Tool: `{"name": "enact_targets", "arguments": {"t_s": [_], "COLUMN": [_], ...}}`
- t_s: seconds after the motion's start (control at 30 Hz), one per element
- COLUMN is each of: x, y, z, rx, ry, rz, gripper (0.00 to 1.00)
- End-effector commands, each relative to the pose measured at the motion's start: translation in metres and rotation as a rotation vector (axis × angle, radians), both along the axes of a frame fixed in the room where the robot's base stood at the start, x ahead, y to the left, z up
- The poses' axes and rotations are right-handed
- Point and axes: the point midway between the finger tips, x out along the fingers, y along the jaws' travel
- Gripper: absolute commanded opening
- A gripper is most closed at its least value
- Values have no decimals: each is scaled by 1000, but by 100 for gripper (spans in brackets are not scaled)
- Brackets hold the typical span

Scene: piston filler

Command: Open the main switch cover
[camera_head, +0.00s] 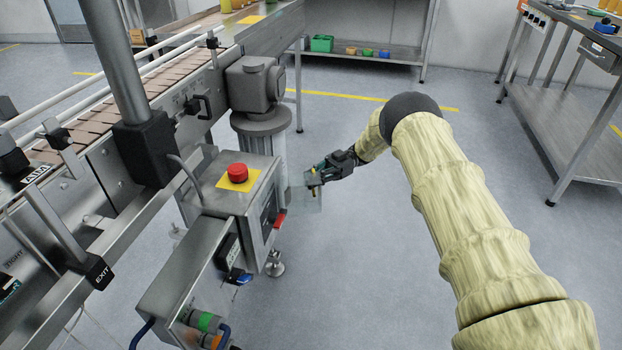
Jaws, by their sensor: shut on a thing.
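The control box (262,212) stands beside the conveyor, with its front facing right. A clear, see-through panel, which looks like the main switch cover (309,202), stands out from the right side of the box. A red part, perhaps the main switch (280,220), shows low on the box front. My gripper (316,182) is to the right of the box and shut on the clear cover near its upper edge. The fingertips are small and dark here, so the exact contact is hard to see. The cover's hinge cannot be made out.
A red emergency button (237,172) on a yellow plate sits on top of the box. A grey post (262,125) stands behind it. The conveyor (95,125) runs along the left. A metal bench (570,120) is at the far right. The floor right of the box is clear.

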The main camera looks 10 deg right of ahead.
Motion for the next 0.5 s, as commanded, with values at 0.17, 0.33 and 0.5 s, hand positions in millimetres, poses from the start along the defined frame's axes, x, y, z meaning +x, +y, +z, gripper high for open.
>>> {"name": "enact_targets", "arguments": {"t_s": [0.17,0.33,0.5], "x": [0,0,0], "y": [-2,-1,0], "z": [1,1,0], "rx": [-1,0,0], "ry": [0,0,0], "rz": [-3,-1,-1], "gripper": [20,30,30]}}
